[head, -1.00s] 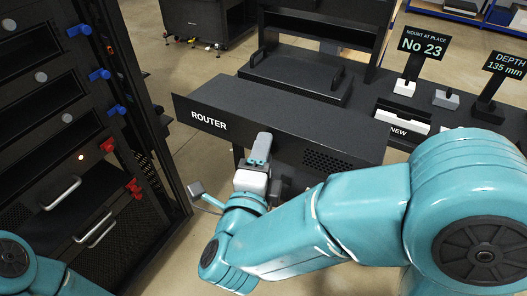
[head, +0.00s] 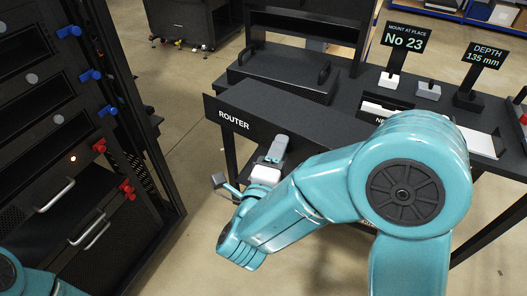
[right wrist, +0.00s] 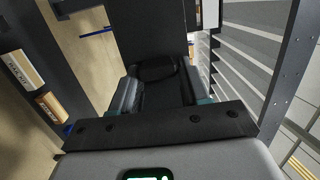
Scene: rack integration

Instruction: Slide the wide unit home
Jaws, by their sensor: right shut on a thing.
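The wide unit is a long black box marked ROUTER (head: 290,118), in the middle of the head view. My right gripper (head: 277,149) is shut on it at its front face, right of the label. My right arm covers the unit's right end. In the right wrist view the two fingers (right wrist: 157,92) stand either side of a dark part of the unit (right wrist: 155,30). The black rack (head: 60,130) stands at the left, apart from the unit, with red clips (head: 127,189) and blue clips (head: 91,75) on its post. My left gripper is out of view.
A black bench (head: 350,88) behind the unit bears a No 23 sign (head: 407,37), a DEPTH 135 mm sign (head: 482,54) and small grey blocks (head: 428,91). Bare floor (head: 185,130) lies between rack and unit.

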